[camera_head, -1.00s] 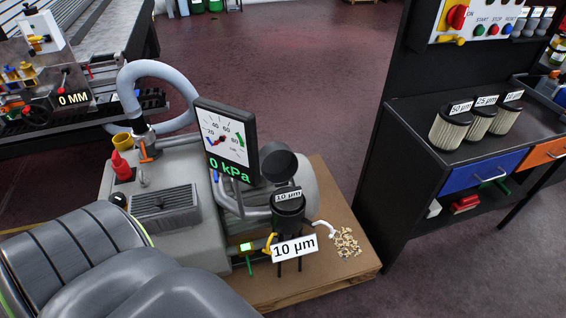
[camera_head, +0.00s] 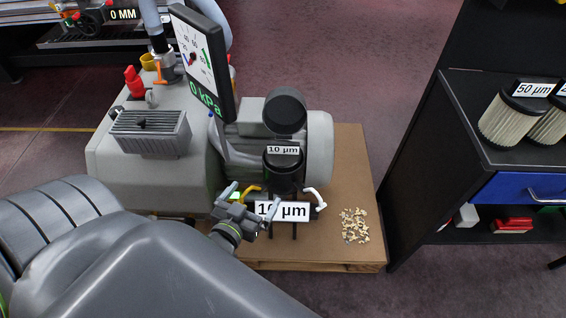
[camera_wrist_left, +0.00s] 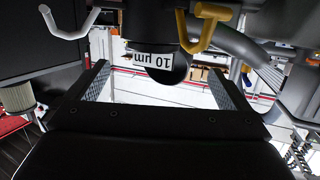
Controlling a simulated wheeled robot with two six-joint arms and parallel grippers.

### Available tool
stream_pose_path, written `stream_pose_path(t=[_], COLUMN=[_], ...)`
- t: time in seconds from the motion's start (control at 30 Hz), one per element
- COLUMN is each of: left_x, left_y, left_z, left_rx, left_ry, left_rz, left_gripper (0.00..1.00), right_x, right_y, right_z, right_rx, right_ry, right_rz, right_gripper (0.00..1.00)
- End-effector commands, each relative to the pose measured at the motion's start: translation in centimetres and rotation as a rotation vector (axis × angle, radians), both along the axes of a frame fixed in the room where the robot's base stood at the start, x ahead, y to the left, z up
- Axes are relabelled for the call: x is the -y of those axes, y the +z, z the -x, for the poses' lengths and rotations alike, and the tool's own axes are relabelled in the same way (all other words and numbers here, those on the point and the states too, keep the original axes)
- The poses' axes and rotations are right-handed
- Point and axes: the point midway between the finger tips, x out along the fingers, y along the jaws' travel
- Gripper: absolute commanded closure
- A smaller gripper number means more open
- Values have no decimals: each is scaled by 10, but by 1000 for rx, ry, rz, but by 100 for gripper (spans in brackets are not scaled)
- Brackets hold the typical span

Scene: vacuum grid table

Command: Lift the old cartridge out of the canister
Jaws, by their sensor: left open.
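The black canister (camera_head: 284,182) stands upright on the pump's near side, with its round lid (camera_head: 285,108) raised behind it. The old cartridge shows as a dark top with a small "10 µm" tag (camera_head: 283,150) at the canister's mouth; its body is hidden inside. My left gripper (camera_head: 251,198) is open and empty, in front of the canister and slightly left, near the large "10 µm" sign (camera_head: 283,211). In the left wrist view, the left gripper's fingers (camera_wrist_left: 164,85) are spread, with an upside-down "10 µm" label (camera_wrist_left: 153,60) beyond them. My right gripper is not in view.
A yellow handle (camera_head: 250,189) and a white hook (camera_head: 316,197) flank the canister closely. The gauge (camera_head: 196,62) rises at the back left. Pale debris (camera_head: 354,226) lies on the pallet. Pleated cartridges (camera_head: 508,122) stand on the bench at right.

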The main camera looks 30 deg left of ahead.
Motion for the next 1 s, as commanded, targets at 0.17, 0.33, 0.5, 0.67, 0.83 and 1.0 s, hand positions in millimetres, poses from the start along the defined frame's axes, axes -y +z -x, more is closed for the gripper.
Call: stream_pose_path(t=[0.17, 0.33, 0.5, 0.67, 0.83, 1.0], left_x=[6, 2, -4, -9, -12, -14], left_y=[15, 12, 7, 2, -1, -2], left_z=[-9, -37, -69, -97, -117, -125], left_rx=[65, 69, 67, 66, 64, 63], left_ry=[-28, -31, -30, -28, -28, -28], left_rz=[3, 1, 1, 2, 2, 1], left_gripper=[0, 0, 0, 0, 0, 0], right_x=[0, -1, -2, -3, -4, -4], right_y=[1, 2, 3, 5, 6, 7], right_z=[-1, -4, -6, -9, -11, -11], right_rx=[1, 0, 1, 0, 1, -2], right_ry=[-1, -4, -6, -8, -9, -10], right_rz=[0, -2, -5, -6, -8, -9], right_gripper=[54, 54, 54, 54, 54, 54])
